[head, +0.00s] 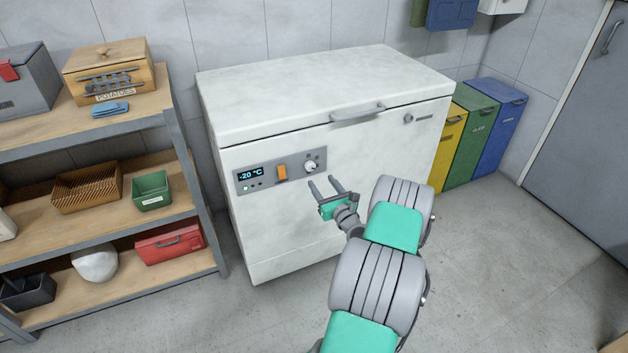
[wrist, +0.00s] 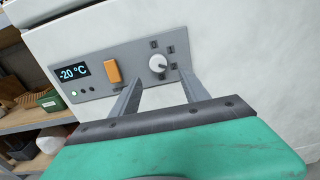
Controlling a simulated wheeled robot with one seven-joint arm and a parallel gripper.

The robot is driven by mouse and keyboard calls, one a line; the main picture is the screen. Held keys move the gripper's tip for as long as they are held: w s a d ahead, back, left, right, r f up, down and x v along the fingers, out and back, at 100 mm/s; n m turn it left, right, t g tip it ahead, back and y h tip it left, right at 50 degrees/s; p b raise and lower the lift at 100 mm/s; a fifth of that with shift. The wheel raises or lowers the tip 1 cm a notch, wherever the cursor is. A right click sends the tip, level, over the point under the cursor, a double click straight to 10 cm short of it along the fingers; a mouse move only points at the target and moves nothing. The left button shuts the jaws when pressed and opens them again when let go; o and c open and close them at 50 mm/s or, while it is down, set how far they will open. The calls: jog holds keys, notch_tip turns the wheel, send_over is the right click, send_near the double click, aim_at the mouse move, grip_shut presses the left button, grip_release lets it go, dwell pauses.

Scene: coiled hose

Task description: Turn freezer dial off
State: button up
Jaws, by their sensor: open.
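The white chest freezer (head: 330,110) stands against the wall with its lid closed. A grey control panel (head: 246,184) on its front carries a display reading -20 °C, an orange switch (head: 282,172) and a round white dial (head: 310,166). My gripper (head: 322,183) is open and empty, just in front of the panel below the dial. In the wrist view its two fingers (wrist: 160,80) point toward the panel, with the dial between their directions, apart from it.
A shelf unit (head: 120,125) with boxes, a green bin (head: 151,190) and a red case (head: 168,243) stands left of the freezer. Yellow, green and blue bins (head: 497,125) stand to its right. The grey floor (head: 500,260) at right is clear.

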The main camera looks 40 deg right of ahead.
aim_at(311, 169)
jog(key=x, duration=0.6)
jog(key=shift+w, duration=0.35)
jog(key=shift+c, duration=0.2)
jog(key=shift+a, duration=0.1)
grip_shut()
